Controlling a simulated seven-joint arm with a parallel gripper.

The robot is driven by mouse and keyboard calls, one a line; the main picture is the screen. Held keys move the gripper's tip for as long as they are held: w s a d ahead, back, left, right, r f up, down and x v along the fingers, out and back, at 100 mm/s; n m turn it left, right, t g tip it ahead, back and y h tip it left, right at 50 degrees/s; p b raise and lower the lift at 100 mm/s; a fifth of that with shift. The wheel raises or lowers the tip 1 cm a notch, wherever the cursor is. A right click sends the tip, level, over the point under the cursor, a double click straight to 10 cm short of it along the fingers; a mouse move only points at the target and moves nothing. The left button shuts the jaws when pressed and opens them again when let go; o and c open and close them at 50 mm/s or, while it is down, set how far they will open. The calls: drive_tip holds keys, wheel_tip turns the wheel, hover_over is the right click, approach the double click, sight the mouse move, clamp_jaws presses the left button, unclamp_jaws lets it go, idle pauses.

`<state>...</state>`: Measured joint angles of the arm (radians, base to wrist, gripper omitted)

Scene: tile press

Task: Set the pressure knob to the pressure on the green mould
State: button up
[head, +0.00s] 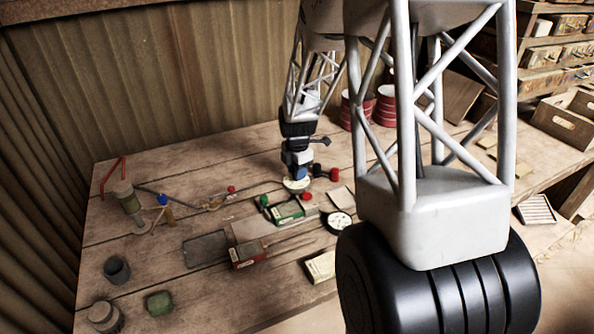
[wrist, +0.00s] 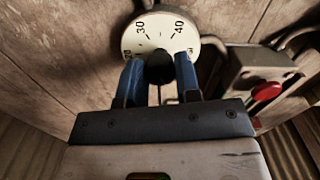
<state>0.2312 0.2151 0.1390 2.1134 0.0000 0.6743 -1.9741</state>
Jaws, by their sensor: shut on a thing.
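The pressure knob (wrist: 160,68) is dark and sits in the middle of a white round dial (wrist: 146,33). The dial reads 30 and 40 along its far side, with a partly hidden number at left. My gripper (wrist: 158,72) has its blue fingers on both sides of the knob, shut on it. Which mark the knob points to is hidden. In the head view my gripper (head: 300,174) is over the pale dial (head: 297,187). The green mould (head: 286,211) lies just in front of the dial on the bench; its writing is too small to read.
A red mould (head: 248,254) lies nearer on the bench, with a round gauge (head: 340,222) to its right. In the wrist view a grey box with a red button (wrist: 265,92) stands right of the dial. Cups and a green block (head: 159,303) are at front left.

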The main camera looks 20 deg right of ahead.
drive_tip(key=m, duration=0.4)
drive_tip(key=shift+m, duration=0.3)
drive_tip(key=m, duration=0.4)
drive_tip(key=shift+m, duration=0.3)
drive_tip(key=m, duration=0.4)
drive_tip(key=shift+s+m, duration=0.1)
drive_tip(key=shift+m, duration=0.2)
drive_tip(key=m, duration=0.4)
drive_tip(key=shift+a+m, duration=0.1)
drive_tip(key=shift+m, duration=0.2)
drive_tip(key=m, duration=1.2)
drive_tip(key=shift+m, duration=0.3)
drive_tip(key=shift+a+m, duration=0.1)
drive_tip(key=shift+m, duration=1.8)
